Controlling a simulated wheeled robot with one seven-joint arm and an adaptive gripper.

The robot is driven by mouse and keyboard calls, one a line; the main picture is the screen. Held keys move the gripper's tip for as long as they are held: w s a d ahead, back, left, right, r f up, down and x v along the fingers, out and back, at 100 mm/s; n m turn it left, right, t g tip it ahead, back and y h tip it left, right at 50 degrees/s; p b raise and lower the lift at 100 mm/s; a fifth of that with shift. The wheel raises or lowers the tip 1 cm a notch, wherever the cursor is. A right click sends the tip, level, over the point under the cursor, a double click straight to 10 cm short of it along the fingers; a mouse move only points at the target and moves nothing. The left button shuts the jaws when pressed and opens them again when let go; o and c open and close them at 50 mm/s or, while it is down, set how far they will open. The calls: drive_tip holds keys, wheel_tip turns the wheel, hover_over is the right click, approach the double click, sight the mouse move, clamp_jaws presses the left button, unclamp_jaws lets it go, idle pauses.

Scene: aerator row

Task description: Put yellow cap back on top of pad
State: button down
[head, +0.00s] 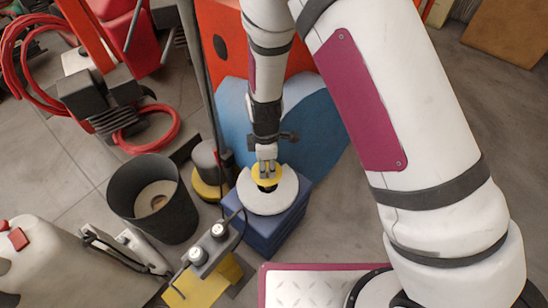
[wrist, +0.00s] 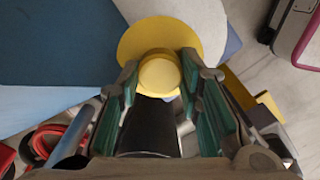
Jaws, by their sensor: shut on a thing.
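The yellow cap (head: 262,180) is a flat disc with a round knob; the wrist view shows both disc (wrist: 208,38) and knob. My gripper (head: 267,163) points down, and its green-padded fingers (wrist: 160,70) are shut on the knob from both sides. The round white pad (head: 284,199) lies on top of a blue box. The cap is over the middle and far part of the pad, with a dark spot showing just below the cap's near edge. I cannot tell whether the cap touches the pad. In the wrist view the pale pad (wrist: 205,14) is partly hidden behind the cap.
The blue box (head: 262,236) carries the pad. A dark open bucket (head: 181,218) stands to its left, with a dark pole and a yellow-based device (head: 208,188) between. A valve fitting with two white knobs (head: 210,243) is at the near left.

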sight(267, 167)
drive_tip(key=shift+f+b, duration=1.95)
drive_tip(key=shift+f, duration=0.9)
drive_tip(key=shift+f+b, duration=0.5)
drive_tip(key=shift+f, duration=0.1)
drive_tip(key=c, duration=1.4)
unclamp_jaws()
drive_tip(key=shift+r, duration=0.1)
drive_tip(key=shift+d+r+p, duration=0.1)
drive_tip(key=shift+r+p, duration=3.8)
drive_tip(key=shift+r, duration=1.55)
